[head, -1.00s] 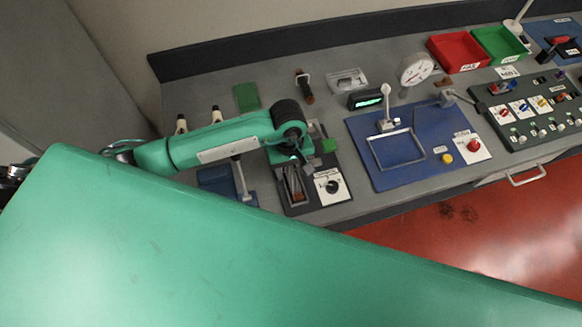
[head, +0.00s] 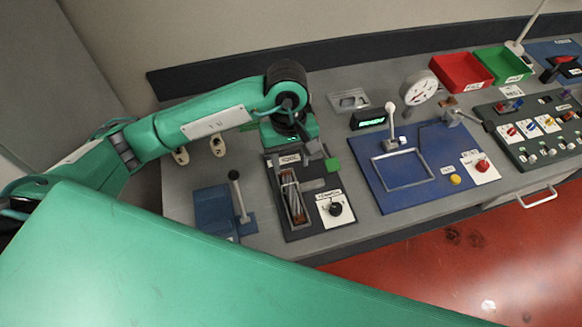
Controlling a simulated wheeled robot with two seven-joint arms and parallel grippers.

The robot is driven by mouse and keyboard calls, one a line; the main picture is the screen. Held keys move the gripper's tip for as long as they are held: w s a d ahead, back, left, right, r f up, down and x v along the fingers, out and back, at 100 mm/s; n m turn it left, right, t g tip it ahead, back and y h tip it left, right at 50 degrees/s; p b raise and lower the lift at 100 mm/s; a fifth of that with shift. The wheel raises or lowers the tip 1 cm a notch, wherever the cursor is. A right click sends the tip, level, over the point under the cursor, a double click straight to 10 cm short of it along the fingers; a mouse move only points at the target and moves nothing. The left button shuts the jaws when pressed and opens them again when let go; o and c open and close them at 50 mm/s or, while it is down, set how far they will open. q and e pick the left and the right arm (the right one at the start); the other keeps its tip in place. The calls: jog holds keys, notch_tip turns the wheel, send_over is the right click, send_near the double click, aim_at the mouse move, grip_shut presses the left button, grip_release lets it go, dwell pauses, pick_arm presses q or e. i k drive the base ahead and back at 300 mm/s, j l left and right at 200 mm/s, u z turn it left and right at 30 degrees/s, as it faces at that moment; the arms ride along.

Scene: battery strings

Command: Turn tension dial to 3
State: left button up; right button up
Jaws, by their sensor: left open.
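The tension dial (head: 336,209) is a small black knob on a white labelled plate, in the head view right of centre. The plate lies on the right part of a dark fixture (head: 297,231), beside a slot holding a copper-coloured piece (head: 292,200). The label and scale marks are too small to read, so I cannot tell the dial's setting. My left gripper (head: 308,146) is open, pointing down over the back of this fixture, behind and left of the dial and apart from it. Its fingers are small and partly hidden by the wrist. My right gripper is out of view.
My green body covers the foreground.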

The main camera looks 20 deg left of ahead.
aim_at(336, 209)
jog(key=k+l, duration=0.2)
jog(key=k, duration=0.3)
jog(key=k+l, duration=0.25)
jog(key=k, duration=0.2)
jog(key=k+l, duration=0.2)
jog(key=k, duration=0.3)
